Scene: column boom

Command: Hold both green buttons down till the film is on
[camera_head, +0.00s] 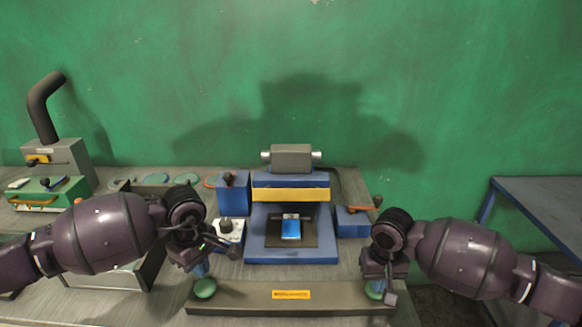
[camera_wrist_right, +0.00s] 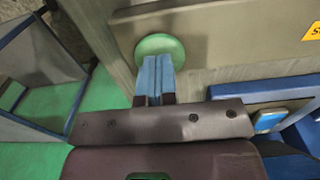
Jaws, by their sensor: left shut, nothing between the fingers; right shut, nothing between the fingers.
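A blue machine (camera_head: 258,222) with a yellow bar stands in the middle of the bench. A small blue and white item (camera_head: 291,229) lies on its dark bed. In front is a grey bar (camera_head: 245,296) with a green button (camera_head: 205,289) at its left end and another green button (camera_head: 374,291) at its right end. My left gripper (camera_head: 201,274) is shut, pointing down over the left button. My right gripper (camera_head: 388,284) is shut at the right button. In the right wrist view its blue fingertips (camera_wrist_right: 153,62) overlap the green button (camera_wrist_right: 160,46). I cannot tell whether either button is pressed.
A green-fronted device (camera_head: 48,188) with a bent black pipe stands at the bench's left. Several coloured discs (camera_head: 156,178) lie at the back. A blue box with a lever (camera_head: 352,222) is right of the machine. A separate table (camera_head: 540,205) stands at far right.

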